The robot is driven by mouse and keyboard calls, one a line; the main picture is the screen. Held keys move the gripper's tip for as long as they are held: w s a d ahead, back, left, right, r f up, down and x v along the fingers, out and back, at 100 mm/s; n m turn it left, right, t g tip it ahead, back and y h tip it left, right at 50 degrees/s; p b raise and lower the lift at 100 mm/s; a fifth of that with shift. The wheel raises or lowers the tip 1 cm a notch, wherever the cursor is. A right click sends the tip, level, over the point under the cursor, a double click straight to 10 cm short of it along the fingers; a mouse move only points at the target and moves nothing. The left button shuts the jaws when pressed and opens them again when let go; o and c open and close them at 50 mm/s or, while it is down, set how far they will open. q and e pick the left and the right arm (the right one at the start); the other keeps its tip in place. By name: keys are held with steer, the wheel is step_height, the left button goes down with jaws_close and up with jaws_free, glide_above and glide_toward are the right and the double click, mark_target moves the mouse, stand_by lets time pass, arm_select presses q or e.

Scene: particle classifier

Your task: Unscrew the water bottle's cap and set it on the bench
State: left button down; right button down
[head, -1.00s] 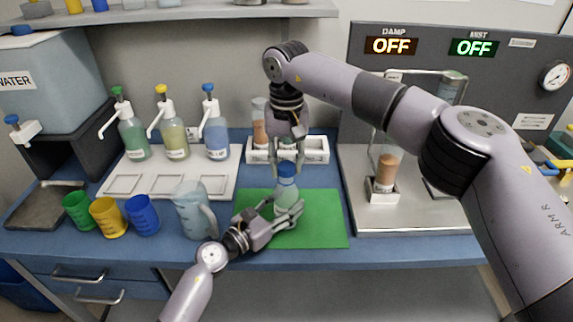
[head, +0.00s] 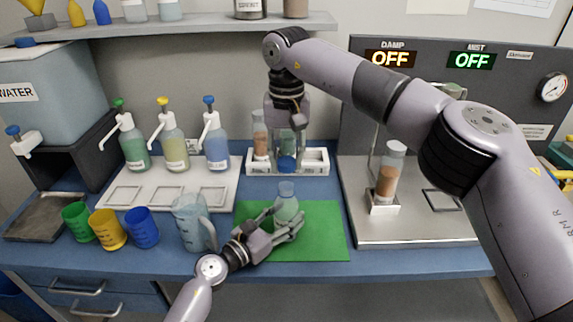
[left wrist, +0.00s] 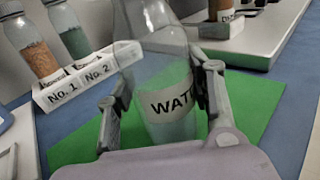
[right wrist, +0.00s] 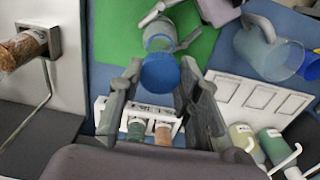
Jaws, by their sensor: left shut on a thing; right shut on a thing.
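The water bottle (head: 287,203) stands upright on the green mat (head: 325,225), its neck bare. My left gripper (head: 284,222) is shut around its body; in the left wrist view the fingers press both sides of the bottle (left wrist: 165,105) beside its label. The blue cap (head: 287,164) is off the bottle, held by my right gripper (head: 287,155), above and behind the bottle in the head view. In the right wrist view the cap (right wrist: 160,73) sits between the fingers, apart from the open bottle mouth (right wrist: 160,42). The right fingertips are partly hidden in the head view.
A white rack (head: 317,161) with tubes stands behind the mat, close to the right gripper. A clear jug (head: 190,225) and coloured cups (head: 108,230) stand left of the mat. A metal platform (head: 410,232) lies to the right. Blue bench (head: 250,180) shows between mat and rack.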

arm_select(q)
steer(key=c, duration=0.7)
jaws_free()
steer(key=v, duration=1.1)
steer(key=shift+s+a+f, duration=0.1)
steer(key=shift+s+a, duration=0.05)
steer(key=shift+a, duration=0.1)
steer(key=shift+s+a, duration=0.1)
steer(key=shift+s, duration=0.2)
